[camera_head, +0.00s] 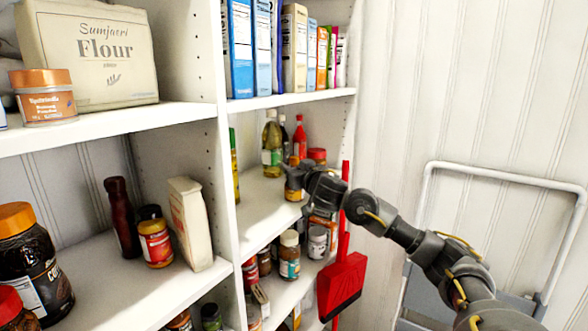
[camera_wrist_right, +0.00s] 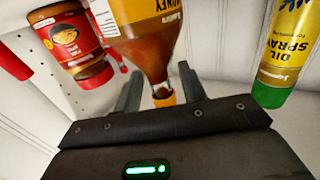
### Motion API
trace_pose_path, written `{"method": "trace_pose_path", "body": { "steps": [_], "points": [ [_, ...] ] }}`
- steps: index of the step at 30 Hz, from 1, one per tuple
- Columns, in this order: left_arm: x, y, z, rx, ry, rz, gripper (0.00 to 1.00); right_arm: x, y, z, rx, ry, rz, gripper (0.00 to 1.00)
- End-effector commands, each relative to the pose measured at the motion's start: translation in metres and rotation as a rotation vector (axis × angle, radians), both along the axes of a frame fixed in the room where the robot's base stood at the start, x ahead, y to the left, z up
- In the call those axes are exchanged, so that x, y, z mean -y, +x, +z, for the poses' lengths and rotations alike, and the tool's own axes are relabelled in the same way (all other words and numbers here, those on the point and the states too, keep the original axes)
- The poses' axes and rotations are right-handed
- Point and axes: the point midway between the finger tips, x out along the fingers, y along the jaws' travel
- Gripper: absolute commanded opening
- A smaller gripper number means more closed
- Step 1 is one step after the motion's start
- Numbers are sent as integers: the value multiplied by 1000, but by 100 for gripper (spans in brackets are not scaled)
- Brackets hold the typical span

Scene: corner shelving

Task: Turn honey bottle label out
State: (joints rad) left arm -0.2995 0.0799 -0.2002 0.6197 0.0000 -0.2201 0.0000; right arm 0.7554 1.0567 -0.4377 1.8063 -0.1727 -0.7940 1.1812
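The honey bottle shows in the right wrist view (camera_wrist_right: 150,50) as an amber bottle with a yellow cap. It appears upside down there, its printed label partly cut off by the top edge. My right gripper (camera_wrist_right: 160,75) has its two fingers apart, one on each side of the bottle's narrow capped end, with gaps visible beside it. In the head view my right gripper (camera_head: 300,180) is at the middle shelf, beside an amber container (camera_head: 292,191) that it partly covers. My left gripper is not in view.
A red-labelled jar (camera_wrist_right: 70,40) and a yellow-green oil spray can (camera_wrist_right: 287,55) flank the bottle. Oil and sauce bottles (camera_head: 272,145) stand behind on the shelf. The shelf's front left part (camera_head: 258,215) is clear. A red dustpan (camera_head: 341,285) hangs at the right.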

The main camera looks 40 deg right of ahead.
Motion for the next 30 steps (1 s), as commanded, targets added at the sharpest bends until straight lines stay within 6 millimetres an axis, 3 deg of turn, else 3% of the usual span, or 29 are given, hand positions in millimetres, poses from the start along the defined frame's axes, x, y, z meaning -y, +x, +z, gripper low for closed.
{"method": "trace_pose_path", "body": {
  "steps": [1,9,17,30],
  "points": [
    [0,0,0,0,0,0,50,0,0,0,0,0,0,34],
    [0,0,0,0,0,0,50,0,0,0,0,0,0,0],
    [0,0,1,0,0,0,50,0,0,0,-1,0,2,0],
    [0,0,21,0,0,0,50,1,0,0,-3,0,139,0]
  ]
}}
